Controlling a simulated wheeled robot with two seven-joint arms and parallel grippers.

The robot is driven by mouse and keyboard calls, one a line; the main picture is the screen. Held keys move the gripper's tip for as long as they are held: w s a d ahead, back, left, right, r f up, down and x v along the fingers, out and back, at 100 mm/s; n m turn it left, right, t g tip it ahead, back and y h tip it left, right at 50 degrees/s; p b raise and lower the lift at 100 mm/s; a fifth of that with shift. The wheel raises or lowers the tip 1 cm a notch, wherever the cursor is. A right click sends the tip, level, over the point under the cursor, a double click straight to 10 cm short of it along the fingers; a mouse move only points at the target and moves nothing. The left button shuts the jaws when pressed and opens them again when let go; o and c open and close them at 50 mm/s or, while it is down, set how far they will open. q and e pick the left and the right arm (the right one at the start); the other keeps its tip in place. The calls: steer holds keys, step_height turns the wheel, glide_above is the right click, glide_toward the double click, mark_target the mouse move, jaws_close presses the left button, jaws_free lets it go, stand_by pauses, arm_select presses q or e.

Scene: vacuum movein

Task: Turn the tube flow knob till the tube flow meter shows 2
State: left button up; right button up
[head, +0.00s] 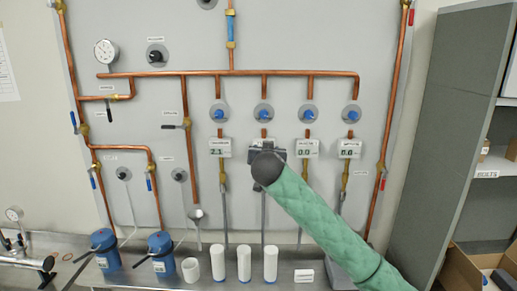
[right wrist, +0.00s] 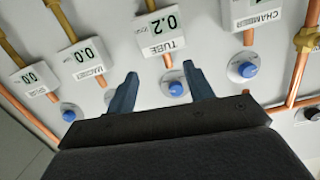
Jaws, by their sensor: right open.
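The tube flow knob (right wrist: 176,89) is a blue knob on a pale round base; in the head view it is the second blue knob from the left (head: 263,114). The tube flow meter (right wrist: 166,32) is a white box labelled TUBE and reads 0.2 in the right wrist view. In the head view my arm mostly covers it. My right gripper (right wrist: 160,86) is open, with its two fingers on either side of the knob in the right wrist view and gaps to both. Whether the fingertips reach the knob's depth is unclear. My left gripper is not in view.
The chamber meter (head: 220,148) reads 2.1, with its blue knob (head: 219,114) above. Two more meters to the right (head: 307,149) read 0.0. Copper pipes (head: 150,73) run across the grey panel. Blue pumps (head: 105,250) and white cups (head: 244,262) stand on the bench below.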

steer(key=t, duration=0.2)
glide_toward(264, 115)
steer(key=w+p, duration=0.1)
steer(key=w, duration=0.1)
steer(key=w+p, duration=0.1)
steer(key=w, duration=0.1)
steer(key=w+p, duration=0.2)
steer(key=w, duration=0.1)
steer(key=shift+r, duration=0.35)
steer(key=shift+w+f+p, duration=0.15)
steer(key=shift+w+p, duration=0.35)
steer(key=shift+w, duration=0.4)
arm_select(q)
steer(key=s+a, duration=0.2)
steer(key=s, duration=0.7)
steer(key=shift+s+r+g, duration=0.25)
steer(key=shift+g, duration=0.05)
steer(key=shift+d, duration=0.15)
arm_select(e)
steer(key=shift+c, duration=0.2)
steer(key=shift+a, duration=0.1)
steer(key=c, duration=0.9)
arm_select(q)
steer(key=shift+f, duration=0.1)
arm_select(e)
steer(key=shift+f, duration=0.1)
